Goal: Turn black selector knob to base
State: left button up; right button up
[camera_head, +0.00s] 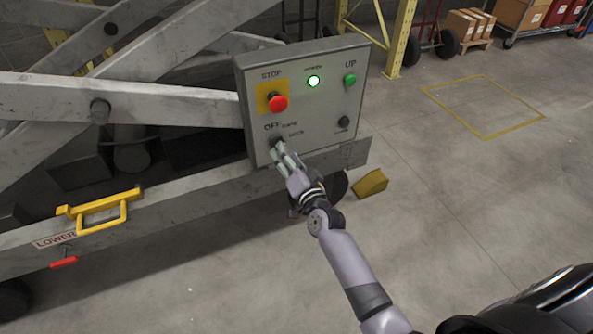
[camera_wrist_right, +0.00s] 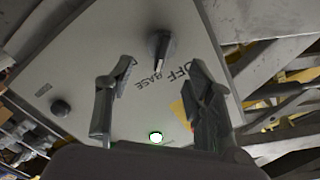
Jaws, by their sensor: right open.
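The grey control panel (camera_head: 318,105) is mounted on the lift. Its black selector knob (camera_head: 276,142) is at the lower left, below the OFF lettering, partly hidden by my right gripper. My right gripper (camera_head: 281,156) is open in front of it. In the right wrist view the knob (camera_wrist_right: 163,52) shows between and beyond the two fingertips (camera_wrist_right: 160,72), with the OFF and BASE lettering close by. The knob's narrow grip points roughly toward the gap between OFF and BASE; its exact setting is unclear. Whether a finger touches it I cannot tell. My left gripper is not in view.
The panel also has a red stop button (camera_head: 278,103) on a yellow plate, a lit green lamp (camera_head: 313,81), a green UP button (camera_head: 350,79) and a black knob or button (camera_head: 344,122). A yellow wedge (camera_head: 371,183) lies on the floor.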

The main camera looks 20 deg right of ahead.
jog(key=s, duration=0.6)
jog(key=shift+s, duration=0.35)
jog(key=shift+d, duration=0.1)
